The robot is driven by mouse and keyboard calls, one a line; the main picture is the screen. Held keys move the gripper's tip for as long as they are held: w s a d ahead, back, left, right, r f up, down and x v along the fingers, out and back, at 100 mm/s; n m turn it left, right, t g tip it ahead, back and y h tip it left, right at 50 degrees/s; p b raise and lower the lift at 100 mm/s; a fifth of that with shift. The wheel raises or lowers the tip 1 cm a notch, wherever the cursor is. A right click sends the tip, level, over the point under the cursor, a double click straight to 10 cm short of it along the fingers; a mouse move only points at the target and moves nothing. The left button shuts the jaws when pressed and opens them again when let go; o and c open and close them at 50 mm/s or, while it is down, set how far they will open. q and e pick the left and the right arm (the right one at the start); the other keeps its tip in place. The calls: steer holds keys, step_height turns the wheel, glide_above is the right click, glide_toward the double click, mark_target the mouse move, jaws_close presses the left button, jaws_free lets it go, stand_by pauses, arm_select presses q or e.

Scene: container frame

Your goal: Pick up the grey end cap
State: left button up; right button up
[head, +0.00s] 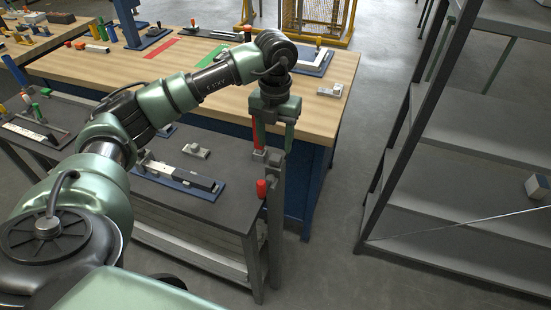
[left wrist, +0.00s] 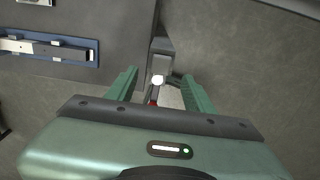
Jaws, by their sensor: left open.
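My left gripper (head: 275,147) points down over the right corner of the dark bench. Its two green fingers are open and apart, also in the left wrist view (left wrist: 159,75). Below and between them is a grey upright piece (head: 276,164) at the bench corner; in the left wrist view this grey piece (left wrist: 161,48) reaches between the fingertips, with a bright white spot and some red near it. I cannot tell whether its top is the grey end cap. A small grey block (head: 196,151) lies on the dark bench. My right gripper is not in view.
The dark bench (head: 160,200) holds a blue tray with a long grey-black part (head: 185,177). A wooden table (head: 210,75) stands behind. Grey shelves (head: 450,190) stand at right, with open floor between.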

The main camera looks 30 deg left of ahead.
mark_target(276, 157)
arm_select(q)
step_height(276, 157, down, 5)
steer(key=p, duration=0.3)
steer(key=shift+w+f, duration=0.15)
steer(key=shift+f, duration=0.35)
jaws_close()
